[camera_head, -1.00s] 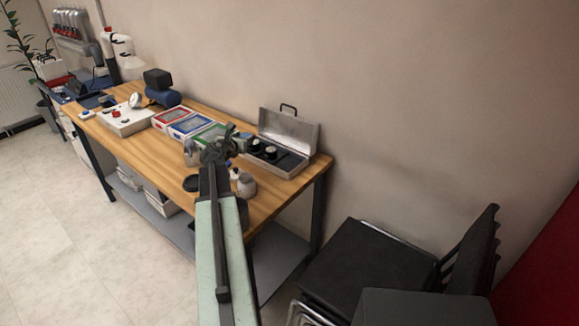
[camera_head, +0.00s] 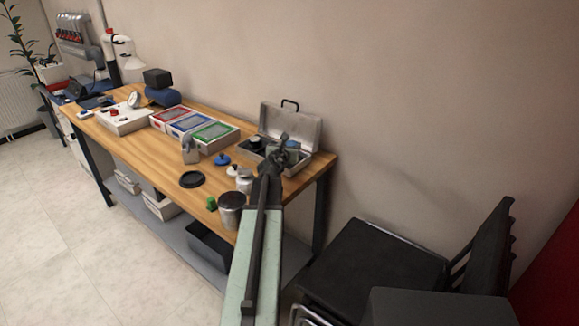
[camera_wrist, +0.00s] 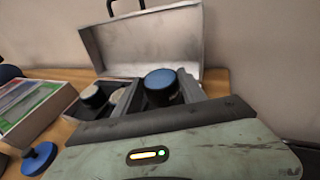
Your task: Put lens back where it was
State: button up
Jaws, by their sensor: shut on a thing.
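My gripper (camera_head: 276,155) is over the open metal case (camera_head: 315,131) at the right end of the workbench. It is shut on a dark round lens with a blue top (camera_head: 293,145). In the wrist view the lens (camera_wrist: 161,86) stands roughly upright in front of the raised lid of the case (camera_wrist: 150,43). My gripper's body hides its lower part, so I cannot tell whether it touches the case floor.
Red, blue and green trays (camera_head: 212,133) stand left of the case. Several small items, including a blue-topped piece (camera_head: 222,159), a black ring-like disc (camera_head: 192,179) and a metal can (camera_head: 231,208), lie in front. A black chair (camera_head: 376,262) stands right of the bench.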

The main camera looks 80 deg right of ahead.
notch_tip(320, 180, down, 5)
jog(key=b, duration=0.3)
jog(key=shift+r+b, duration=0.1)
jog(key=shift+b, duration=0.25)
jog(key=shift+r, duration=0.2)
jog(key=shift+f, duration=0.15)
jog(key=o, duration=1.5)
